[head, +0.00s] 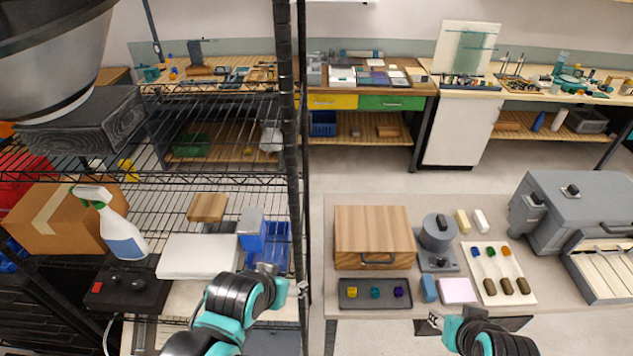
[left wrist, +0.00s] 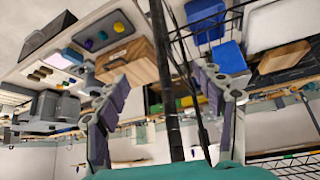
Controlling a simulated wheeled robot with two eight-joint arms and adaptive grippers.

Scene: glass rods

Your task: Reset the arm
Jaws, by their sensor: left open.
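My left arm comes in at the bottom left of the head view, in front of the wire shelf. My left gripper (head: 270,270) is small there, near the blue bin. In the left wrist view the left gripper (left wrist: 163,76) has its two fingers spread wide with nothing held; a dark shelf post shows between them. My right arm comes in at the bottom right of the head view, at the table's front edge. My right gripper (head: 438,319) is small and partly turned away; I cannot see whether its fingers are apart.
The wire shelf's dark post (head: 291,150) stands close to my left arm. The shelf bears a blue bin (head: 277,250), white box (head: 198,257) and spray bottle (head: 122,235). The table holds a wooden box (head: 373,232), dark tray (head: 349,302), white board (head: 522,289) and grey machine (head: 560,205).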

